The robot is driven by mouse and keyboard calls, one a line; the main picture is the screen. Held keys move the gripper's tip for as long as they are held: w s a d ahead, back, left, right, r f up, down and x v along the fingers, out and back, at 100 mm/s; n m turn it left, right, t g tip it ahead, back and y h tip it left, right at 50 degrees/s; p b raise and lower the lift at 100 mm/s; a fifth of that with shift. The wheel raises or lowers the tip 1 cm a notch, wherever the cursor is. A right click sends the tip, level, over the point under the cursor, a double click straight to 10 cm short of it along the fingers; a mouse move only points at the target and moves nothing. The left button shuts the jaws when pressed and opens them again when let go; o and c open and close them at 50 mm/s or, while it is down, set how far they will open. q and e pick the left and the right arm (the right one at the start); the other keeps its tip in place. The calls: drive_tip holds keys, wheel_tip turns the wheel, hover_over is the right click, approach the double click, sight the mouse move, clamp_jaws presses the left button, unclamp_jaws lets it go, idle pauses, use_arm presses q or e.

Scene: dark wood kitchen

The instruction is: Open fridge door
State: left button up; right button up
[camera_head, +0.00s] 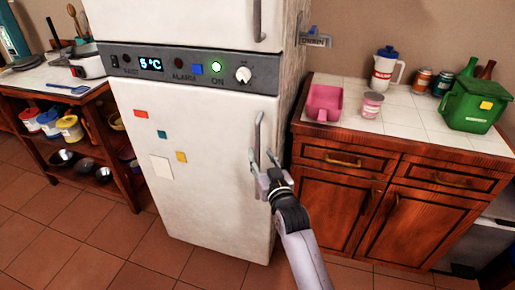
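The white fridge (200,205) stands in the middle of the head view. Its lower door appears closed, with several coloured magnets on the front. A vertical grey handle (259,135) runs down the door's right edge. My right gripper (263,158) is at the lower part of this handle, with its fingers apart, one on each side of it. I cannot tell whether the fingers touch the handle. My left gripper is not in view.
A wooden cabinet (340,202) with a tiled top stands close on the right, holding a pink container (324,103) and a green bin (473,106). A shelf unit (118,170) stands on the left. Tiled floor (95,250) is clear in front.

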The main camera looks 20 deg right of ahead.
sight(258, 150)
drive_tip(key=shift+w, duration=2.25)
clamp_jaws()
